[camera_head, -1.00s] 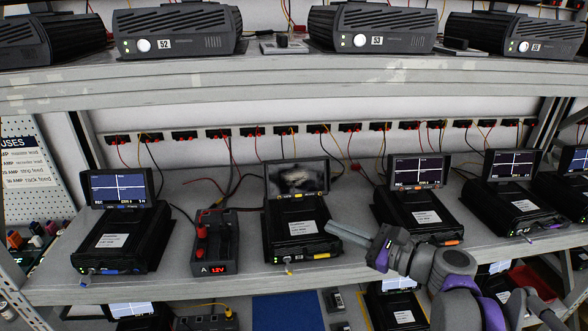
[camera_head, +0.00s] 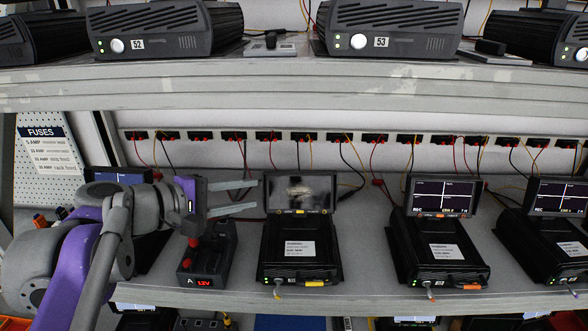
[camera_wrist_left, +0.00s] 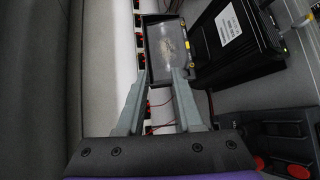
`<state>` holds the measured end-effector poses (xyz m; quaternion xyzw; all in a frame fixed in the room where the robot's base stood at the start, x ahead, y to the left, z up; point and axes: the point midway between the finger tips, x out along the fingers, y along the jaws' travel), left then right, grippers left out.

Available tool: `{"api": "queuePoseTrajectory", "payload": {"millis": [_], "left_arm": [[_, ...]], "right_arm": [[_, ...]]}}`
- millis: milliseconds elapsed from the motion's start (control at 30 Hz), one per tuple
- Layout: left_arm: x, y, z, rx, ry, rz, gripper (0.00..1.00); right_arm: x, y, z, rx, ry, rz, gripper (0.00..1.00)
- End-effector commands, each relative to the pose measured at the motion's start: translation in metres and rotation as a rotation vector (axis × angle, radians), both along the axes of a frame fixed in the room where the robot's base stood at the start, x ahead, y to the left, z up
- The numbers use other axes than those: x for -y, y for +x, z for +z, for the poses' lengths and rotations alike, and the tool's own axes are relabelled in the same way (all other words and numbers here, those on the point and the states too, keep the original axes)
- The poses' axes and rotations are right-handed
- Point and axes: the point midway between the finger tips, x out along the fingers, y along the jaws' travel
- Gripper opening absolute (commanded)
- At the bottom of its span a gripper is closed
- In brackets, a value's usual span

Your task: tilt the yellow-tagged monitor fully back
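The yellow-tagged monitor (camera_head: 286,195) is a dark screen with a blurred pale reflection and a yellow tag on its lower bezel. It stands roughly upright at the back of a black box unit (camera_head: 297,252) that has a white label and a yellow front tag. My left gripper (camera_head: 258,194) is at the screen's left edge, fingers apart and pointing at it. In the left wrist view the monitor (camera_wrist_left: 168,48) lies just beyond the open fingertips (camera_wrist_left: 160,74). Nothing is held; I cannot tell whether a fingertip touches the edge. My right gripper is out of view.
An orange-tagged unit with a lit monitor (camera_head: 441,196) stands to the right, with another beyond. Cables hang from the socket strip behind. The upper shelf (camera_head: 290,88) runs overhead.

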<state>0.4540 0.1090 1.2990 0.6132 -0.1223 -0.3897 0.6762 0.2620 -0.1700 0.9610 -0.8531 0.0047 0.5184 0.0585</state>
Motion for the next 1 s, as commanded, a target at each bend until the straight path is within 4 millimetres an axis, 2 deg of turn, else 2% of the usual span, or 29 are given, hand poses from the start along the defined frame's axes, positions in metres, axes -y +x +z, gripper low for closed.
{"api": "queuePoseTrajectory", "payload": {"millis": [67, 167, 700, 1000], "left_arm": [[-0.003, 0.006, 0.013, 0.005, -0.045, 0.014, 0.35], [-0.001, 0.011, 0.018, 0.008, -0.067, 0.017, 0.35], [0.061, 0.071, -0.005, 0.008, -0.066, 0.016, 0.35], [0.071, 0.082, -0.01, 0.008, -0.064, 0.019, 0.35]], "right_arm": [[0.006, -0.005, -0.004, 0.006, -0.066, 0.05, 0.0], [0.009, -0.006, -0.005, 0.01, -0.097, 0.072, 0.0], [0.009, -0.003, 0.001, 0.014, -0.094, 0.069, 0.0], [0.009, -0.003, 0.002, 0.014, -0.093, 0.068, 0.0]]}}
